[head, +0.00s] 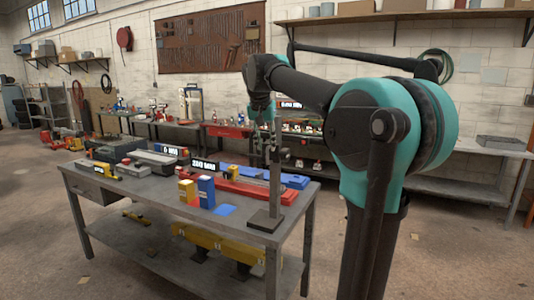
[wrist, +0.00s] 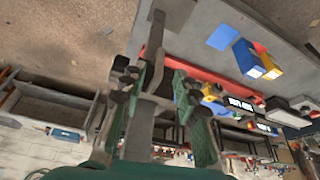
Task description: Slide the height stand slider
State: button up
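The height stand has a dark flat base (head: 266,221) near the right front corner of the workbench, with an upright grey post (head: 275,185). In the wrist view the post (wrist: 155,38) runs in between my fingers. The slider (wrist: 150,98) appears as a grey block on the post, between the fingers; its edges are partly hidden. My gripper (head: 266,142) is at the upper part of the stand, coming from above. In the wrist view my gripper (wrist: 155,90) has its two fingers apart, one on each side of the stand. I cannot tell whether they press on the slider.
The workbench (head: 105,190) holds a red rail (head: 240,188), blue and yellow boxes (head: 206,191), a blue pad (head: 224,210) and grey cases (head: 150,158) to the left of the stand. More benches stand along the back wall.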

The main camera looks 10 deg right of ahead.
jog(key=v, duration=0.6)
jog(key=shift+r, duration=0.25)
jog(key=shift+s+f, duration=0.15)
jog(key=s+d+f+n, duration=0.1)
jog(key=s+f, duration=0.2)
jog(key=f, duration=0.5)
jog(key=s+d+f+n+y, duration=0.1)
jog(key=s+d+f, duration=0.1)
jog(key=f, duration=0.6)
jog(key=s+d+f+n, duration=0.1)
jog(key=s+f, duration=0.2)
jog(key=f, duration=0.6)
jog(key=s+d+f+n, duration=0.1)
jog(key=s+f+n, duration=0.1)
jog(key=s+f, duration=1.6)
notch_tip(320, 180, down, 2)
jog(key=shift+s+d+f+y, duration=0.1)
jog(key=shift+s+d+y, duration=0.15)
jog(key=shift+d+y, duration=0.15)
